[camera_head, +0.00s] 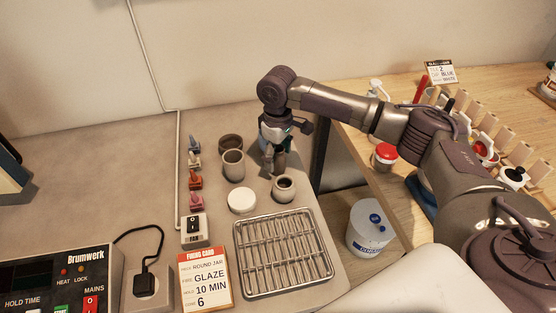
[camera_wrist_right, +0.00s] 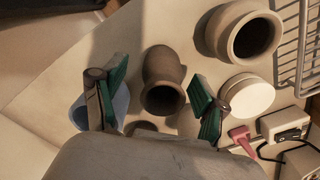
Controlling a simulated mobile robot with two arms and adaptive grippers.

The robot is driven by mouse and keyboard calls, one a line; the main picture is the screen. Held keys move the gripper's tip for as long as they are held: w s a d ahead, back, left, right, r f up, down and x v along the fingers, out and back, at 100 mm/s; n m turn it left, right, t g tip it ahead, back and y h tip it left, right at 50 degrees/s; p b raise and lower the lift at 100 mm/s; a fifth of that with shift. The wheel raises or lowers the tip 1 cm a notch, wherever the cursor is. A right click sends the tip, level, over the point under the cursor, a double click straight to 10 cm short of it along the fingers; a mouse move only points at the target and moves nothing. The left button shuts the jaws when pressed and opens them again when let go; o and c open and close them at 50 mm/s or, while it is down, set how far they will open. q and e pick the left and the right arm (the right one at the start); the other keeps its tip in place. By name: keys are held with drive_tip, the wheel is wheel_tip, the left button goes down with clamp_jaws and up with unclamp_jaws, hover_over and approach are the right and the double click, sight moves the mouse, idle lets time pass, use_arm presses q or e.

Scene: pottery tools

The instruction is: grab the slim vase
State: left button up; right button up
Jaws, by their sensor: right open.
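The slim vase, grey-brown with a narrowed neck, stands among pots on the grey worktop and is partly hidden by my right gripper (camera_head: 273,158) in the head view. In the right wrist view the slim vase (camera_wrist_right: 162,80) lies in the gap between the two green-padded fingers of my right gripper (camera_wrist_right: 158,103). The fingers are open, with space visible on both sides of the vase. I cannot tell how far the fingertips reach down beside it. My left gripper is not in view.
A round jar (camera_head: 284,188) stands close in front of the gripper. A grey cylinder pot (camera_head: 233,165), a dark pot (camera_head: 230,143) and a white disc (camera_head: 241,200) stand to the left. A wire rack (camera_head: 283,252) lies nearer. In the wrist view a bluish cup (camera_wrist_right: 118,104) is beside the left finger.

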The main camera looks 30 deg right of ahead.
drive_tip(key=shift+s+f, duration=0.1)
drive_tip(key=shift+f, duration=1.35)
drive_tip(key=c, duration=1.2)
drive_tip(key=shift+c, duration=0.3)
drive_tip(key=shift+r, duration=0.15)
